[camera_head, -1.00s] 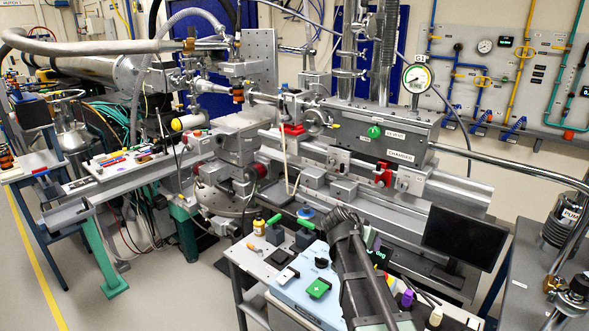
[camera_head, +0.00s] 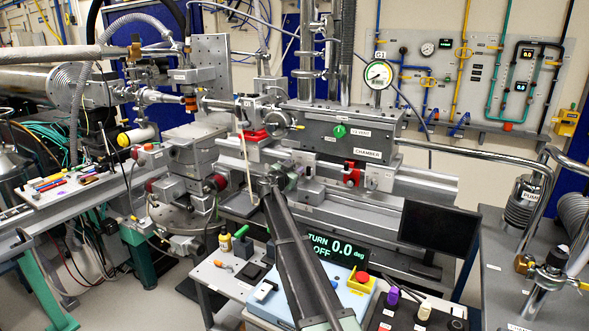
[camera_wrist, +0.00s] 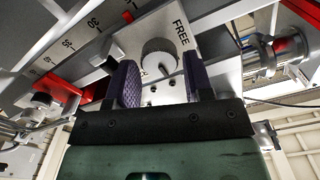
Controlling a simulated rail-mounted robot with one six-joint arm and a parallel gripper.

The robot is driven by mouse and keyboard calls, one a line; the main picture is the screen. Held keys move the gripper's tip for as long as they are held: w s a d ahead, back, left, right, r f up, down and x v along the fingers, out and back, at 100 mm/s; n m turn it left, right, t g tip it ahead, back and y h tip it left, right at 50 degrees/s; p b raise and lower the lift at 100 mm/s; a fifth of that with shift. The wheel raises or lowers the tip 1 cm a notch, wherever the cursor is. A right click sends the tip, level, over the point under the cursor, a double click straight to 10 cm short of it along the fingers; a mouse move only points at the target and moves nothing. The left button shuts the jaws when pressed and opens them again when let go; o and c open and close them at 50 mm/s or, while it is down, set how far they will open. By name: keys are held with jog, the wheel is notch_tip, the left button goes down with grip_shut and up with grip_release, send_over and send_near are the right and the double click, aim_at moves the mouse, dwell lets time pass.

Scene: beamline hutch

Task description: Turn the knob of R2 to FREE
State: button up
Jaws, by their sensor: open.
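In the wrist view, a round grey knob (camera_wrist: 158,57) sits on a pale plate marked FREE (camera_wrist: 181,33) at its upper right. My gripper (camera_wrist: 162,80) is open, with one purple-padded finger on each side of the knob and gaps visible. No R2 label is readable, and I cannot tell which way the knob points. In the head view my gripper (camera_head: 284,180) is at the grey rail below the chamber. It hides the knob there.
A scale with numbers (camera_wrist: 75,35) and red parts lie left of the knob. A red clamp (camera_head: 351,174) stands right of my gripper on the rail. A monitor (camera_head: 437,235) and a bench display reading TURN 0.0 deg OFF (camera_head: 335,249) are nearer.

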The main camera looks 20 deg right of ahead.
jog(key=shift+w+d, duration=0.4)
jog(key=shift+d, duration=0.15)
jog(key=c, duration=0.6)
jog(key=shift+c, duration=0.2)
